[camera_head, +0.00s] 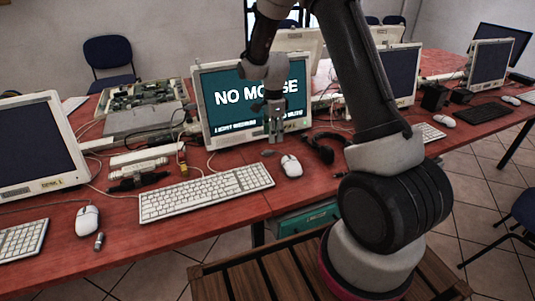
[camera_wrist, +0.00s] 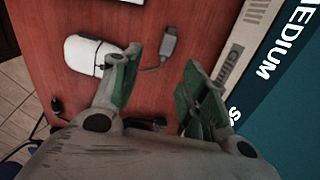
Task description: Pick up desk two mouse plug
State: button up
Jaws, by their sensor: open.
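The desk two mouse (camera_head: 291,165) is white and lies on the red desk, right of the keyboard. It also shows in the wrist view (camera_wrist: 88,54), with a thin grey cable running to its small grey plug (camera_wrist: 168,42). The plug lies on the desk, left of the mouse in the head view (camera_head: 268,153). My gripper (camera_head: 274,138) points down in front of the desk two monitor. In the wrist view my gripper (camera_wrist: 160,78) is open and empty, and the plug lies beyond its fingertips, apart from them.
The monitor (camera_head: 255,93) reading "NO MOUSE" stands close behind my gripper. A white keyboard (camera_head: 205,192) lies to the left. A black headset-like item (camera_head: 325,148) lies to the right. Another mouse (camera_head: 87,220) with its plug (camera_head: 99,241) is at the far left.

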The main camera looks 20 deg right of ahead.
aim_at(267, 153)
jog(key=f, duration=0.7)
jog(key=shift+w+f, duration=0.25)
jog(key=shift+w, duration=0.1)
jog(key=c, duration=0.8)
